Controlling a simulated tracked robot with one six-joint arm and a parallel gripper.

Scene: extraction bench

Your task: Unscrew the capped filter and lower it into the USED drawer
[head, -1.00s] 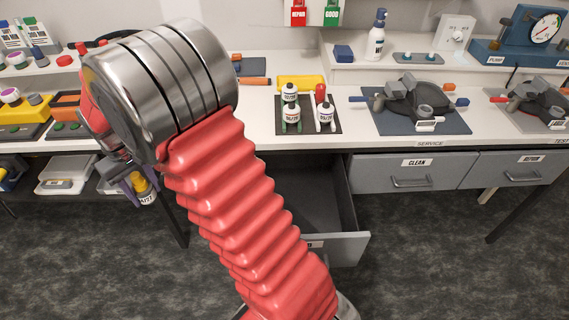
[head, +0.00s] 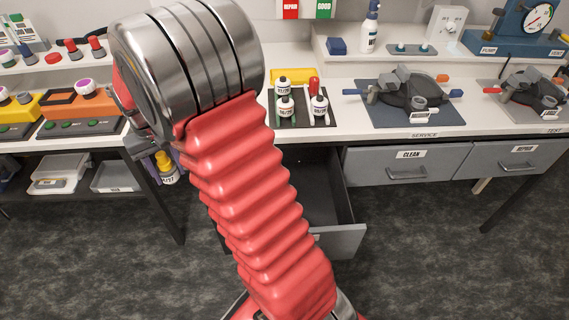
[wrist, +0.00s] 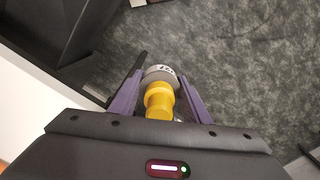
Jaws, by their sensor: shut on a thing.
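My gripper (wrist: 158,92) is shut on the capped filter, which has a yellow cap (wrist: 159,101) and a pale, labelled body (wrist: 160,73). Its two purple fingers stand on either side of the cap. In the head view the filter (head: 168,179) hangs at the left, in front of the bench legs and below the bench top, partly hidden by my arm. The open grey drawer (head: 345,241) is under the bench, to the right of the filter. Its label is hidden by my arm, so I cannot read it. The drawer is dark inside, and no contents are visible.
The shut CLEAN drawer (head: 408,168) and another shut drawer (head: 505,166) are at the right. A black mat with several bottles (head: 319,106) lies on the bench. Low shelf trays (head: 57,172) stand left of the filter. The floor in front is clear.

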